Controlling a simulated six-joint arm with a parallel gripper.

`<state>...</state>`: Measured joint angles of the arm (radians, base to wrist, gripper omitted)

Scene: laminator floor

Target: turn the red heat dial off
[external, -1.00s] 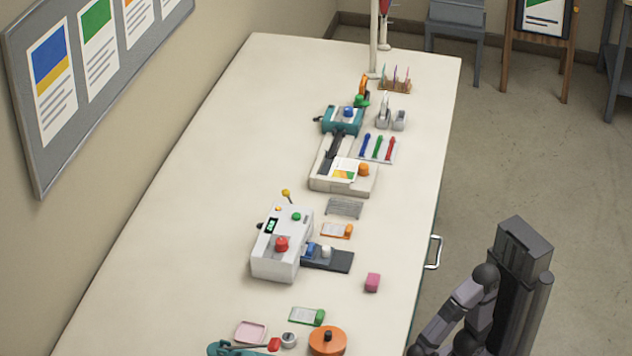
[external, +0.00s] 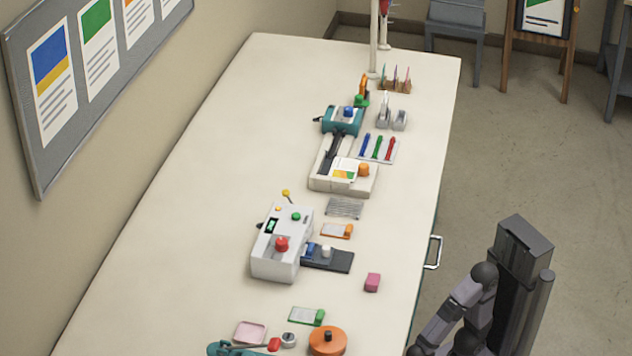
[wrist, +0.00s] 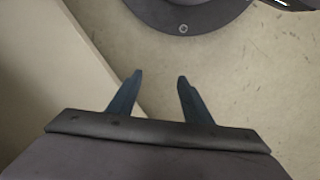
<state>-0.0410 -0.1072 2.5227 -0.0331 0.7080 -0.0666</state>
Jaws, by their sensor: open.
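The red heat dial (external: 281,244) sits on top of the white laminator (external: 272,262), at the near end of its upper face. The laminator stands on the long white table and also carries a green button (external: 296,216), a small lit display (external: 271,226) and a yellow-tipped lever (external: 286,193). My gripper (wrist: 159,77) shows in the wrist view with its two fingers apart and nothing between them. Below it are bare floor and the table's edge. The external view shows my arm at the lower right, beside the table; the gripper is outside that view.
A dark tray (external: 340,262) with a blue and a white piece adjoins the laminator's right side. A pink block (external: 372,282), an orange-ended card (external: 337,230), a green-ended card (external: 307,316) and an orange round object (external: 327,341) lie nearby. The table's left side (external: 180,230) is clear.

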